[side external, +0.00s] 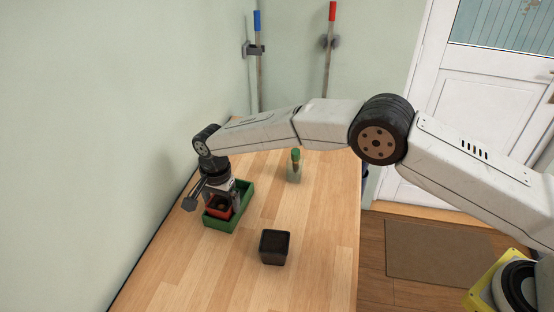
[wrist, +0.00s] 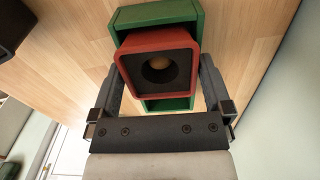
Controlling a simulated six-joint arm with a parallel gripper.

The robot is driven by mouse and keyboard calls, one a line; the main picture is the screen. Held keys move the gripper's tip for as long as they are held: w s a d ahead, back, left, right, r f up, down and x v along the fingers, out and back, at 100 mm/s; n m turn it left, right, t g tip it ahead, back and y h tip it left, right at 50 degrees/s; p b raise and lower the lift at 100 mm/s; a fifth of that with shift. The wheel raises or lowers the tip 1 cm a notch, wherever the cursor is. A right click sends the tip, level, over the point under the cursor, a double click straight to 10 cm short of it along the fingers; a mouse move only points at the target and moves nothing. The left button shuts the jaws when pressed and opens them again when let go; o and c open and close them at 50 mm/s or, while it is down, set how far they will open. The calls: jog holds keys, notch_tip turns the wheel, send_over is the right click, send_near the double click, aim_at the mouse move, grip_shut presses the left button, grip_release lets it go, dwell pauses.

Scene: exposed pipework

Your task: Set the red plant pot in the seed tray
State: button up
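The red plant pot (side external: 217,209) is square, with a dark inside and a small brownish round spot in it. The green seed tray (side external: 241,202) stands on the bench near the wall. In the side external view the pot appears within the tray's outline, low and near its front end; whether its base touches the tray floor is hidden. In the wrist view the pot (wrist: 137,62) lies over the tray (wrist: 157,13), whose ends show beyond it. My gripper (wrist: 161,68) has a finger against each side of the pot, pointing down.
A black square pot (side external: 274,248) stands on the bench in front of the tray. A clear bottle with a green top (side external: 294,166) stands farther back. The wall is close on the left. Bare wood lies right of the tray.

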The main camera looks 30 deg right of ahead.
notch_tip(320, 180, up, 12)
jog(key=shift+r, duration=0.15)
dwell(0.8)
dwell(0.5)
jog(key=s+d+r+n+t, duration=0.1)
jog(key=s+d+n, duration=0.25)
jog(key=d, duration=0.55)
jog(key=s+d+n, duration=0.2)
jog(key=s+d, duration=0.2)
jog(key=d, duration=0.5)
jog(key=s+d+f+n, duration=0.1)
jog(key=s+d+n, duration=0.1)
jog(key=s+d, duration=0.4)
jog(key=s+d+f+n+t, duration=0.1)
jog(key=s+d, duration=0.4)
jog(key=s, duration=0.8)
jog(key=shift+d+f+n+t, duration=0.3)
jog(key=shift+d+f+n, duration=0.15)
jog(key=shift+n, duration=0.3)
